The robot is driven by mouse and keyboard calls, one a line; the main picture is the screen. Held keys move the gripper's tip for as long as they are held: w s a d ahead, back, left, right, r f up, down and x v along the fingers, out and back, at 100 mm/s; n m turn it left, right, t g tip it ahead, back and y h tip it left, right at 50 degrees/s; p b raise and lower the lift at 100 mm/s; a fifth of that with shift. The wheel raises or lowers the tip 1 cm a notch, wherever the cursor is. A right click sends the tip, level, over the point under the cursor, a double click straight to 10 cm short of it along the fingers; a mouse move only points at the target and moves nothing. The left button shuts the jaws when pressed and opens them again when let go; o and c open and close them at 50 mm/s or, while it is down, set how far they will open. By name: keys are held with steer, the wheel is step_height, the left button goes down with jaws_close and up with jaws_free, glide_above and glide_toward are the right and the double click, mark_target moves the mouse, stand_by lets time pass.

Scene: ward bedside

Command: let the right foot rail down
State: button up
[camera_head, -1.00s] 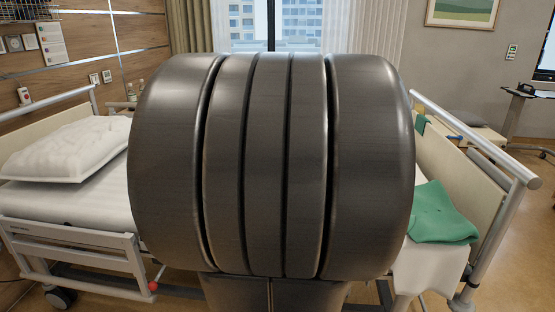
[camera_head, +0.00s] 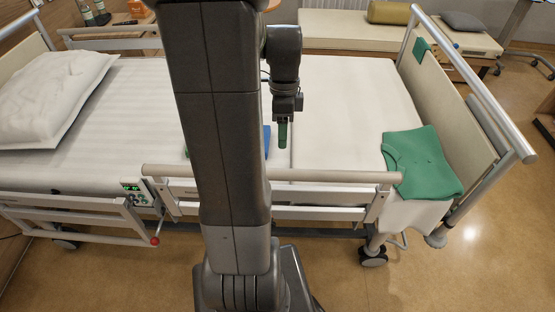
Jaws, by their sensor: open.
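The right foot rail (camera_head: 340,178) is on the near side of the bed, toward the foot end. It stands raised, its top bar running above the mattress edge. My arm crosses in front and hides part of its left half. A red knob (camera_head: 155,240) is low by the rail's left end.
The near head-side rail (camera_head: 70,205) sits lower, with a control panel (camera_head: 137,192) beside it. A green cloth (camera_head: 422,162) lies at the foot end, near the footboard (camera_head: 450,95). A blue item (camera_head: 267,140) is mostly hidden behind my arm. Floor at the front right is clear.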

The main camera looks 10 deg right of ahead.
mark_target(282, 170)
steer(key=f, duration=0.4)
steer(key=s+f, duration=0.1)
steer(key=f, duration=0.3)
steer(key=s+f, duration=0.1)
steer(key=f, duration=0.3)
steer(key=shift+s+a+f, duration=0.25)
steer(key=shift+a, duration=0.1)
steer(key=shift+c, duration=0.2)
jaws_close()
